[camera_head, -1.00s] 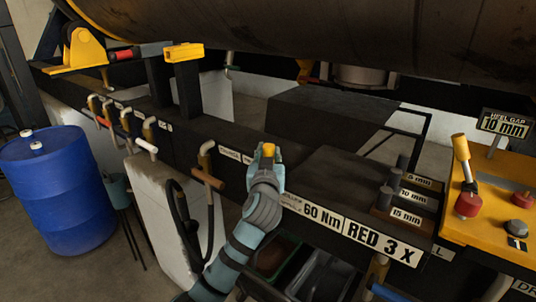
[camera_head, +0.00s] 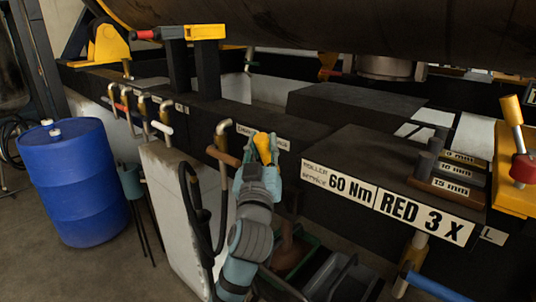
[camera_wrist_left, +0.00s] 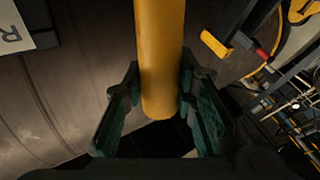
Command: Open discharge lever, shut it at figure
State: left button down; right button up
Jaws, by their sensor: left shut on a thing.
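My left gripper (camera_head: 261,158) is shut on a yellow rod-shaped handle (camera_head: 262,142) in front of the black frame. The left wrist view shows the yellow handle (camera_wrist_left: 160,60) between both green fingers (camera_wrist_left: 157,105), its rounded end near the palm. The handle's other end runs out of the top of that view, so what it joins is hidden. A printed label (camera_head: 244,130) on the frame is partly covered by the gripper, and I cannot read it fully. My right gripper is not in view.
A brown-handled tap (camera_head: 222,157) stands close left of the gripper, with a black hose (camera_head: 190,215) below. A blue drum (camera_head: 72,190) is at left. The plate reading 60 Nm (camera_head: 340,185), a blue bar (camera_head: 433,288) and a red knob (camera_head: 523,169) are to the right.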

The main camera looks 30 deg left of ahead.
pick_arm(q)
jog(key=shift+s+f, duration=0.2)
jog(key=shift+f, duration=0.1)
jog(key=shift+r, duration=0.15)
jog(key=c, duration=1.3)
grip_release()
jog(key=v, duration=0.7)
jog(key=shift+s, duration=0.25)
jog(key=shift+d, duration=0.1)
